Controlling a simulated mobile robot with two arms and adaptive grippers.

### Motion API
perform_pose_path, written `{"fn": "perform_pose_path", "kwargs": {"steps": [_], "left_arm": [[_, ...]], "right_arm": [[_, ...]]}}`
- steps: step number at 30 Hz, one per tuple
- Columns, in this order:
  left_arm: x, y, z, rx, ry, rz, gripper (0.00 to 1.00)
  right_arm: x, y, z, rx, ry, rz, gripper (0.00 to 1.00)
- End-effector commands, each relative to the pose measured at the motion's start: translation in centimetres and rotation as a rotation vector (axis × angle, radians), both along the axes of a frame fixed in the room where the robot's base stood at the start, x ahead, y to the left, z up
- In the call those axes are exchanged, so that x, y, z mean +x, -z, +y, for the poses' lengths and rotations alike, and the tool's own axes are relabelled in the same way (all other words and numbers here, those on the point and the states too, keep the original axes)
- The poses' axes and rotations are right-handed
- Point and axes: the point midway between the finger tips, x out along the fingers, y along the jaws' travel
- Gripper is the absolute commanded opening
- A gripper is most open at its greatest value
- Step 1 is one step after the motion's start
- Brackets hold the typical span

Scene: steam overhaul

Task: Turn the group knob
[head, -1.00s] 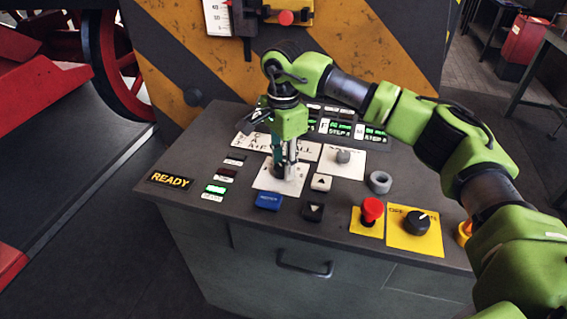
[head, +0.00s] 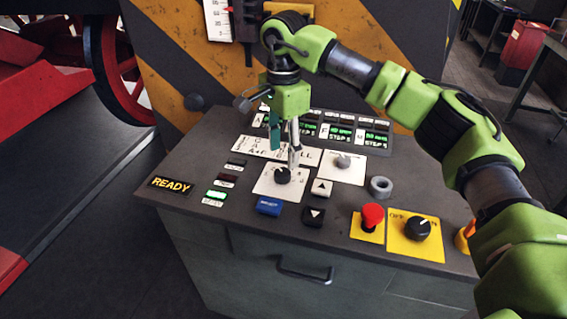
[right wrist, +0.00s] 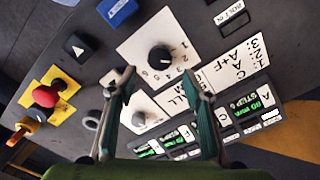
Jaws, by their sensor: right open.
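The group knob (head: 283,175) is a round black knob on a white numbered plate (head: 267,186) on the console top. Its pointer is too small to read in the head view. The right wrist view shows the knob (right wrist: 160,57) with numbers around it and a white pointer mark. My right gripper (head: 285,150) points down, just above and behind the knob, apart from it. In the right wrist view its open fingers (right wrist: 160,82) frame empty space, with the knob beyond the tips. My left gripper is not in view.
Nearby are a grey knob (head: 342,161), a blue button (head: 269,206), arrow buttons (head: 321,187), a grey ring (head: 381,187), a red mushroom button (head: 372,215) and a black selector (head: 417,227). Lit displays (head: 341,134) line the back. A READY sign (head: 170,184) sits left.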

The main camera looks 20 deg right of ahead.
Motion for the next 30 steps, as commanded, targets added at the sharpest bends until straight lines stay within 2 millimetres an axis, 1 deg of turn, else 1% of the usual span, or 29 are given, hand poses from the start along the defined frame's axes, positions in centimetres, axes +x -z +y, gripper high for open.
{"fn": "perform_pose_path", "kwargs": {"steps": [1,3,6,9,14,26,28,30], "left_arm": [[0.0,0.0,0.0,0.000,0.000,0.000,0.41],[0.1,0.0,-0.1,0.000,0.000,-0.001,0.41],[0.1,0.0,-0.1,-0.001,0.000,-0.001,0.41],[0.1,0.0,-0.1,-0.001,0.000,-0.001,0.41],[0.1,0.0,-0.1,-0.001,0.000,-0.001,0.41],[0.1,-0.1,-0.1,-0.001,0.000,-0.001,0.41],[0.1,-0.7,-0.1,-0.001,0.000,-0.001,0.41],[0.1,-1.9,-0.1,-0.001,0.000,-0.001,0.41]], "right_arm": [[0.1,-1.3,0.1,0.001,-0.001,-0.004,0.45],[0.1,-2.6,0.1,0.001,-0.001,-0.003,0.45],[0.0,-4.2,0.1,0.001,-0.002,-0.002,0.45],[0.0,-5.2,0.1,0.001,-0.001,-0.001,0.45],[0.0,-5.9,0.0,0.001,-0.001,0.000,0.45],[0.0,-6.0,0.1,0.001,-0.001,0.000,0.45],[0.0,-6.6,0.1,0.001,-0.001,0.000,0.45],[0.0,-7.8,0.1,0.001,-0.001,-0.001,0.45]]}}
